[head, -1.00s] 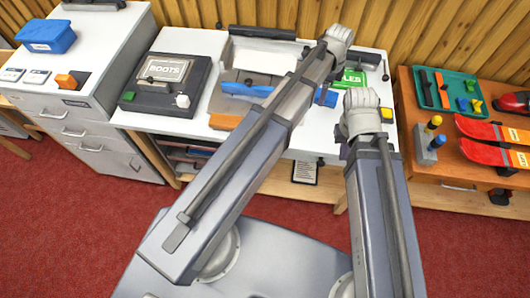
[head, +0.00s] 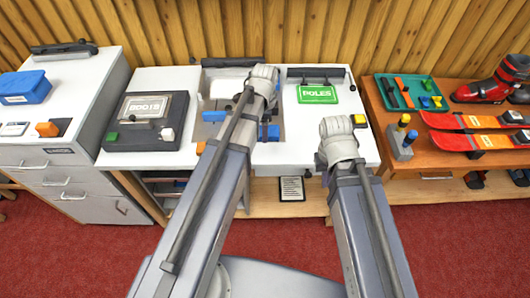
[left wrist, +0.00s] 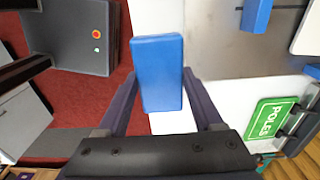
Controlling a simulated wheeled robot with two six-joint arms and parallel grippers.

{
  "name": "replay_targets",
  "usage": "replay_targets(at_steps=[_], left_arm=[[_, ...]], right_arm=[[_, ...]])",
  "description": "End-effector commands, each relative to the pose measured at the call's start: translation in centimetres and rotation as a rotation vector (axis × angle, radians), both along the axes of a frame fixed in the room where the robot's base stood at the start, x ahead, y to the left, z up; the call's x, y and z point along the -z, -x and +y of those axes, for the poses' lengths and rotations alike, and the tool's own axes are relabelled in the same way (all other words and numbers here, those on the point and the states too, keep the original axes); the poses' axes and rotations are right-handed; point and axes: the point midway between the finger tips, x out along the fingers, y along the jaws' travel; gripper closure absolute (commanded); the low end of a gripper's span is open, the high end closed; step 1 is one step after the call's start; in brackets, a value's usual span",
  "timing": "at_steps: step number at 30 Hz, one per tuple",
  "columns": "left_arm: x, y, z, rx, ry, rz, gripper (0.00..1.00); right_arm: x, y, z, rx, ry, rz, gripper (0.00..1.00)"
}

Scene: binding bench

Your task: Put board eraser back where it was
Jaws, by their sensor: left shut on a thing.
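A blue block, which I take to be the board eraser (left wrist: 160,85), is between the fingers of my left gripper (left wrist: 162,76) in the left wrist view. The gripper is shut on it, over the bench's front part. In the head view the arm hides most of my left gripper. A blue part (head: 269,133) shows just right of that arm; I cannot tell whether it is the held block. My right arm's wrist (head: 338,140) is over the bench's front right edge, and its fingers are hidden.
Another blue piece (left wrist: 257,14) lies at the grey recess. A blue box (head: 24,87) stands on the left cabinet. Skis (head: 475,121) lie on the right table.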

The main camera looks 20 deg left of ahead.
Motion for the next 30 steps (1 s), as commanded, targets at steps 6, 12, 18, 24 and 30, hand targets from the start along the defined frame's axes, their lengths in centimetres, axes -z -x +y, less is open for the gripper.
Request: replay_targets(at_steps=[6,12,18,24,30], left_arm=[[1.8,-0.1,0.0,0.001,0.0,0.0,0.77],[4.9,-0.1,-0.1,0.002,0.0,0.0,0.77],[6.5,-0.1,-0.1,0.002,0.0,0.0,0.77],[6.6,-0.1,-0.1,0.002,0.0,0.0,0.77],[8.9,-0.1,-0.1,0.002,0.0,0.0,0.77]], right_arm=[[1.8,0.0,0.0,0.0,0.0,0.0,1.0],[4.9,0.0,0.0,0.0,0.0,0.0,1.0],[6.5,0.0,0.0,0.0,0.0,0.0,1.0],[6.6,0.0,0.0,0.0,0.0,0.0,1.0],[8.9,0.0,0.0,0.0,0.0,0.0,1.0]])
